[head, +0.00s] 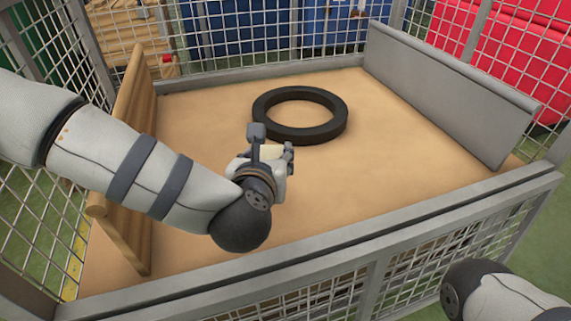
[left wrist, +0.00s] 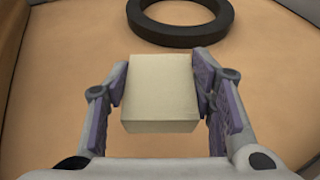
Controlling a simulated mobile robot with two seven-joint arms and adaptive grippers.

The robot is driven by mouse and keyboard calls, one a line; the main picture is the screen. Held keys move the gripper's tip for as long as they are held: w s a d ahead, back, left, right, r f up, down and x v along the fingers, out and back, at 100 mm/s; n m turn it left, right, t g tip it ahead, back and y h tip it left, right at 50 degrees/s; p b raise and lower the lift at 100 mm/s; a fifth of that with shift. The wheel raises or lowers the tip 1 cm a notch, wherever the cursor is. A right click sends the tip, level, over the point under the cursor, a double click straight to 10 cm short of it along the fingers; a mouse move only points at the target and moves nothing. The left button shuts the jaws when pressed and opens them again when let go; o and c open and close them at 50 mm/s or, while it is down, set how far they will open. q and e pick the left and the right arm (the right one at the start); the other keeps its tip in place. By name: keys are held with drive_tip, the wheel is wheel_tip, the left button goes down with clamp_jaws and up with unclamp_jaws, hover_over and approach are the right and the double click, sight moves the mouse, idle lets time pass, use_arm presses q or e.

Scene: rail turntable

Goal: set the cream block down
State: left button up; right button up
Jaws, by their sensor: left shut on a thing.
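The cream block (left wrist: 160,90) is between the two purple-padded fingers of my left gripper (left wrist: 160,95) in the left wrist view. My left gripper is shut on it. In the head view my left gripper (head: 272,150) is over the tan floor of the caged bin, in front of the black ring. There the block (head: 270,151) is mostly hidden by the gripper. I cannot tell from these views how high the block is above the floor. My right arm shows at the bottom right of the head view, but its gripper is out of view.
A black ring (head: 300,136) lies flat on the tan floor (head: 390,155). A wooden board (head: 136,165) stands along the left side and a grey panel (head: 450,92) along the right. A grey rail (head: 330,240) with mesh runs along the front. The floor right of the gripper is clear.

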use_arm(q)
wheel_tip(320, 180, down, 8)
drive_tip(key=b, duration=0.2)
drive_tip(key=shift+f+b, duration=0.1)
drive_tip(key=shift+b, duration=0.25)
drive_tip(key=shift+r, duration=0.2)
drive_tip(key=o, duration=0.8)
drive_tip(key=shift+f, duration=0.2)
drive_tip(key=shift+c, duration=0.2)
drive_tip(key=o, duration=0.4)
use_arm(e)
drive_tip(key=shift+s+f+g, duration=0.2)
drive_tip(key=shift+s+f, duration=0.1)
drive_tip(key=shift+f, duration=0.3)
drive_tip(key=shift+s+f+g, duration=0.2)
drive_tip(key=shift+s+f, duration=0.1)
drive_tip(key=shift+f, duration=0.25)
use_arm(q)
drive_tip(key=shift+r, duration=0.1)
